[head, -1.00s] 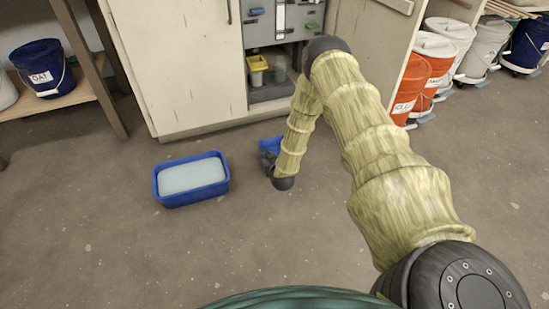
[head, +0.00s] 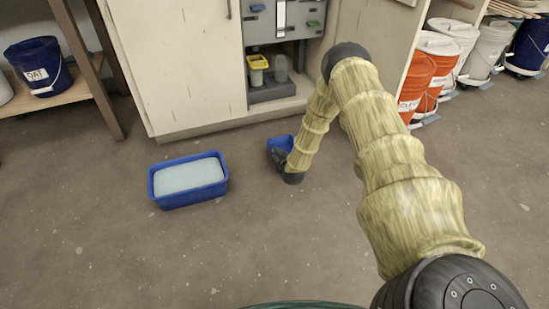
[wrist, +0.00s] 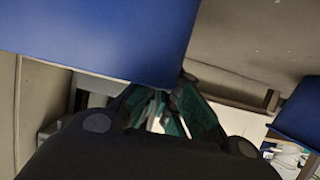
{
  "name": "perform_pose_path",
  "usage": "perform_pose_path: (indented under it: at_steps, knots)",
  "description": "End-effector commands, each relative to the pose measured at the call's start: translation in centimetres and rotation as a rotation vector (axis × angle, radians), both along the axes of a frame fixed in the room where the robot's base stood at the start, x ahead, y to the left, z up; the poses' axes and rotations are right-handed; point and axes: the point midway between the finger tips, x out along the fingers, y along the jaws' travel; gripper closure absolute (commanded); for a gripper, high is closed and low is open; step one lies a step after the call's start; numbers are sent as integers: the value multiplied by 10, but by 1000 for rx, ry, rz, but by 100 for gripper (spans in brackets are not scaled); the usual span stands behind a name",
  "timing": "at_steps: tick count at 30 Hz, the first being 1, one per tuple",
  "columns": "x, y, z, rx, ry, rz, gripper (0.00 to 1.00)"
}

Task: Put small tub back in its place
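The small blue tub (head: 281,147) is in front of the cabinet in the head view, partly hidden by my gripper and arm. My gripper (head: 280,158) is at its near side and appears shut on it. I cannot tell how high the tub is above the floor. In the wrist view a large blue wall (wrist: 100,35) fills the upper left, its lower edge reaching my gripper's fingers (wrist: 168,108) with teal pads. Where the tub's wall meets the fingers is mostly hidden.
A larger blue basin (head: 188,178) with pale contents stands on the floor at left. The cabinet's open bay (head: 278,88) holds a yellow-rimmed container (head: 258,66). Orange buckets (head: 415,82) stand at right, a dark blue bucket (head: 38,66) at left.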

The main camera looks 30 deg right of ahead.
Motion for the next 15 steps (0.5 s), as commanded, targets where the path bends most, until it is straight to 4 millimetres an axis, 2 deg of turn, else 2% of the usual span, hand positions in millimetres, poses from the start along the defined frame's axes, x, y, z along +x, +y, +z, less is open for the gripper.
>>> perform_pose_path:
  at_steps: [11, 15]
  knots:
    - [0, 0, -2, 0, -1, 0, 100]
    - [0, 0, -2, 1, 0, 0, 74]
